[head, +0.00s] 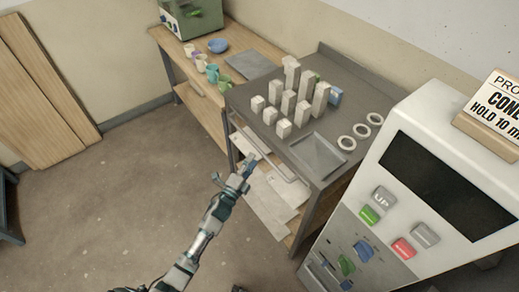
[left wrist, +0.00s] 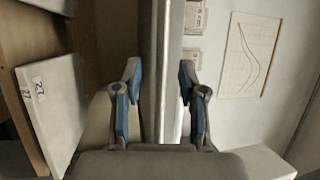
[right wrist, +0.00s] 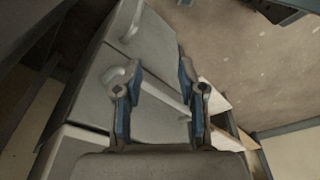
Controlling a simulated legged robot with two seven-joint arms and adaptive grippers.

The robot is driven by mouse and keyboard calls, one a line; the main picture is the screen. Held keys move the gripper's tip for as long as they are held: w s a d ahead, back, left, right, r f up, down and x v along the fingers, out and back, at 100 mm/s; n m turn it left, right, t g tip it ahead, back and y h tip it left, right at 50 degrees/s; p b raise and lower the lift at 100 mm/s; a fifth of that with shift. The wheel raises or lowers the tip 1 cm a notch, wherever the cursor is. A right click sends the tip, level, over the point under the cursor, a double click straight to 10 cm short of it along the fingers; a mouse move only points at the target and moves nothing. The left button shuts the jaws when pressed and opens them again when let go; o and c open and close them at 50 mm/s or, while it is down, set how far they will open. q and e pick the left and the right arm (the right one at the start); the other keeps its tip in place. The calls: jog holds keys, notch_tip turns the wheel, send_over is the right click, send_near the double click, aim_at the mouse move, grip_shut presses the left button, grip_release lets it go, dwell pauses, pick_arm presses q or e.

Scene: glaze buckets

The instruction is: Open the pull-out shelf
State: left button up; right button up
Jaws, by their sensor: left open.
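The pull-out shelf (head: 283,187) is a pale panel low under the dark metal table (head: 310,155). A long light handle bar (head: 270,155) runs along its front side. My left gripper (head: 245,168) is at the near-left part of this bar. In the left wrist view, the bar (left wrist: 168,40) runs upright between the two open blue-padded fingers of my left gripper (left wrist: 160,75), and I cannot tell whether either finger touches it. My right gripper (right wrist: 155,85) is open and empty in the right wrist view, facing a grey cabinet; it is outside the head view.
Grey blocks (head: 288,103), white rings (head: 361,131) and a tray (head: 318,155) rest on the metal table. A white machine (head: 440,150) with buttons stands at right. A grey cabinet (right wrist: 150,50) with handles fills the right wrist view. Floor (head: 120,190) at left is clear.

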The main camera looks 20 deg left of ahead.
aim_at(259, 148)
pick_arm(q)
jog(key=x, duration=0.6)
pick_arm(e)
jog(key=shift+w+r, duration=0.15)
jog(key=shift+r, duration=0.7)
pick_arm(q)
grip_shut()
pick_arm(e)
jog(key=shift+s+f, duration=0.15)
jog(key=shift+s, duration=0.05)
